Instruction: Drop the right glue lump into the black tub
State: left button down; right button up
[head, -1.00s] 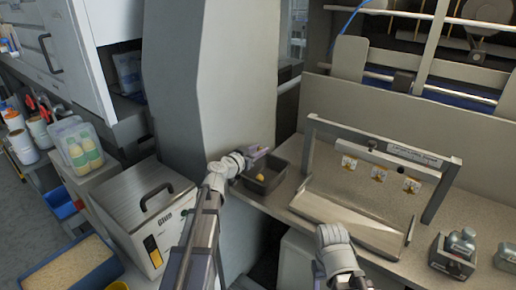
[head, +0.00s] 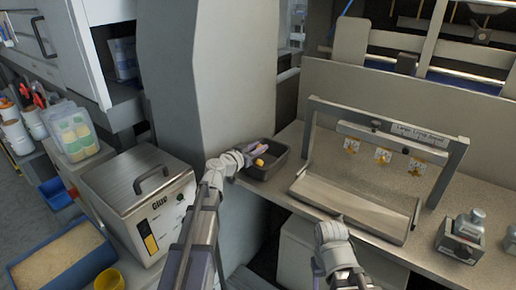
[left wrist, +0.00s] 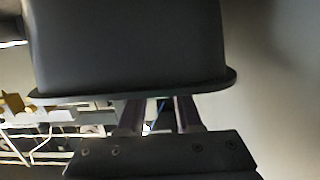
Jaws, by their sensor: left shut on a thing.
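The black tub (head: 280,170) stands at the left end of the grey worktop, beside the grey column. A yellow glue lump (head: 260,162) shows inside it. My left gripper (head: 261,149) is over the tub, its fingers closed on a small orange-yellow piece at the tips, which looks like the right glue lump; it is mostly hidden. In the left wrist view the tub (left wrist: 130,45) fills the top, and its rim crosses the fingers (left wrist: 158,115) and hides their tips. My right arm's wrist (head: 331,236) is in front of the worktop; its fingers cannot be made out.
A metal frame (head: 312,135) with yellow tags stands over a shallow metal tray (head: 355,208) right of the tub. Small bottles in a holder (head: 459,240) are farther right. A glue box (head: 140,200) stands left of my left arm.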

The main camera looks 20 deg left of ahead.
pick_arm(q)
jog(key=c, duration=0.5)
grip_release()
jog(key=shift+s, duration=0.15)
jog(key=p+v, duration=0.1)
jog(key=v, duration=0.6)
jog(key=shift+s, duration=0.25)
jog(key=shift+a, duration=0.15)
